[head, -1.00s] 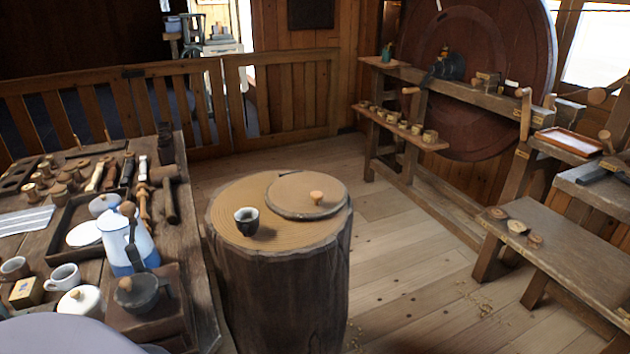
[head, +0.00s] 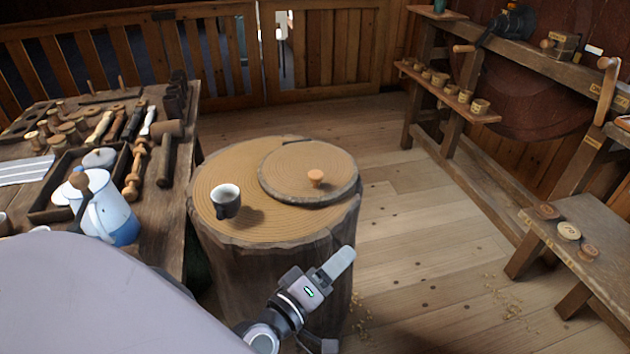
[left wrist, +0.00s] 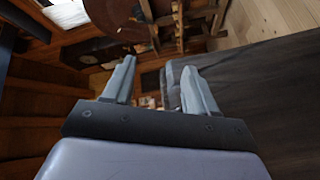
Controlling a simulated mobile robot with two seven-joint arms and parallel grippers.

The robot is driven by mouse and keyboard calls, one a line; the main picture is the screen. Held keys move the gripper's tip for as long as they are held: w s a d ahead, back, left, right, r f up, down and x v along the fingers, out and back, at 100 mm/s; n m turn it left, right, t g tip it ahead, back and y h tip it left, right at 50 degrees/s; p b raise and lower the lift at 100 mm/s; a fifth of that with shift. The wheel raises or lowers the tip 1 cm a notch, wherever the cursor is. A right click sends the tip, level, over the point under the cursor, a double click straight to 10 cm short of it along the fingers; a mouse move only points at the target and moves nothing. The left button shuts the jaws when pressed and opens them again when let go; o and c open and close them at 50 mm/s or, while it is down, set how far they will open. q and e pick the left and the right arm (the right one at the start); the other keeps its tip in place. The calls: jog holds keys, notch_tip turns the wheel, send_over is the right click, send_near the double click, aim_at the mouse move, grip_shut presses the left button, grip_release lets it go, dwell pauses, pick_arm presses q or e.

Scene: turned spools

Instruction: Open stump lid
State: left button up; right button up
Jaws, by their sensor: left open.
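The stump (head: 250,232) stands on the floor in the middle of the head view. My left gripper (head: 335,300) is in front of the stump's lower right side, below the top and away from the lid. In the left wrist view its two fingers (left wrist: 158,85) are spread with nothing between them. My right gripper is out of view.
A cluttered workbench (head: 185,215) stands left of the stump, with a white and blue jug (head: 108,215) near its edge. A low bench (head: 590,225) with small discs is at the right. The plank floor between is clear apart from shavings.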

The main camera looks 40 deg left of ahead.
aim_at(315, 180)
pick_arm(q)
jog(key=w+a+r+n+y+b, duration=0.1)
jog(key=w+a+r+n+y, duration=0.1)
jog(key=n, duration=0.6)
jog(key=w+a+r+n+y+b, duration=0.1)
jog(key=a+n+y, duration=0.3)
jog(key=n, duration=0.4)
jog(key=w+a+r+n+y+b, duration=0.1)
jog(key=w+a+r+n+y, duration=0.2)
jog(key=n, duration=0.6)
jog(key=shift+w+a+y, duration=0.35)
jog(key=shift+a+y, duration=0.15)
jog(key=shift+y, duration=0.2)
jog(key=n, duration=0.1)
jog(key=n+g, duration=0.1)
jog(key=n, duration=0.1)
jog(key=w+a+n, duration=0.1)
jog(key=shift+w+f+g+b, duration=0.1)
jog(key=shift+f+g+b, duration=0.2)
jog(key=shift+f+b, duration=0.1)
jog(key=shift+x, duration=3.5)
grip_shut()
